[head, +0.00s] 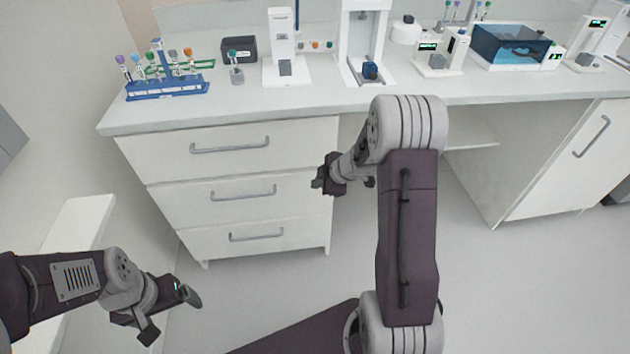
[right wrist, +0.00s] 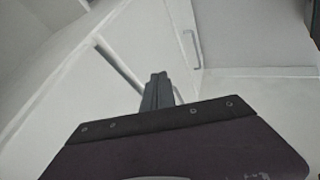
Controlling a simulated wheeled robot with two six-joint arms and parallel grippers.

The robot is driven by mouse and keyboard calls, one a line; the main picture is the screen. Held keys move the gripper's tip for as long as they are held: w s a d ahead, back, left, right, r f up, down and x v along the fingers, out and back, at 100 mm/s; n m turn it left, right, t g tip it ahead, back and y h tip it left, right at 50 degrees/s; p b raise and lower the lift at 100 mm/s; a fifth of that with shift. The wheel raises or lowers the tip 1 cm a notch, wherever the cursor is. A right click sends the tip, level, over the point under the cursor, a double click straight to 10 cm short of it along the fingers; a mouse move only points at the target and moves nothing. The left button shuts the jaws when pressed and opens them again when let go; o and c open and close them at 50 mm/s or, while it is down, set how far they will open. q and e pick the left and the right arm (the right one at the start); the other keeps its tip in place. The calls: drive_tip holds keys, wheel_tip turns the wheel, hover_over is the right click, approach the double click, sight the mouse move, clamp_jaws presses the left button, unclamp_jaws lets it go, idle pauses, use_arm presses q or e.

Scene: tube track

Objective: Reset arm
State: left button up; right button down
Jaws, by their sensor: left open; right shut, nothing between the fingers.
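My left gripper (head: 172,315) is at the lower left of the head view, low over the floor and left of the drawer cabinet. Its two fingers are spread apart with nothing between them. My right gripper (head: 322,181) is in front of the bench drawers, below the bench top, with its arm bent in from the bottom centre. In the right wrist view its fingers (right wrist: 158,90) are together with nothing held, and a drawer front and handle lie beyond them.
The white bench (head: 330,100) carries a blue tube rack (head: 165,88), a dark box (head: 239,49), instruments and a water bath (head: 510,47) along its back. Drawers with grey handles (head: 230,145) are below. An open knee space is right of the drawers. The floor (head: 540,290) at lower right is clear.

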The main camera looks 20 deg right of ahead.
drive_tip(key=p+v, duration=0.3)
drive_tip(key=v, duration=0.3)
drive_tip(key=w+a+r+m+t, duration=0.2)
drive_tip(key=a+r, duration=0.5)
drive_tip(key=a, duration=0.3)
drive_tip(key=s+f+m+g+h, duration=0.1)
drive_tip(key=s+f+m+g, duration=0.25)
drive_tip(key=s+m, duration=0.45)
drive_tip(key=s+f+m+g+h, duration=0.2)
drive_tip(key=s+f+m+g, duration=0.15)
drive_tip(key=s, duration=0.85)
use_arm(q)
wheel_tip(320, 180, up, 23)
drive_tip(key=p, duration=1.9)
drive_tip(key=shift+w+f, duration=0.15)
drive_tip(key=shift+w, duration=0.2)
use_arm(e)
wheel_tip(320, 180, up, 20)
drive_tip(key=shift+d+r+g, duration=0.2)
drive_tip(key=shift+g, duration=0.1)
use_arm(q)
drive_tip(key=shift+f, duration=0.1)
use_arm(e)
drive_tip(key=shift+s+f, duration=0.1)
drive_tip(key=shift+s, duration=0.05)
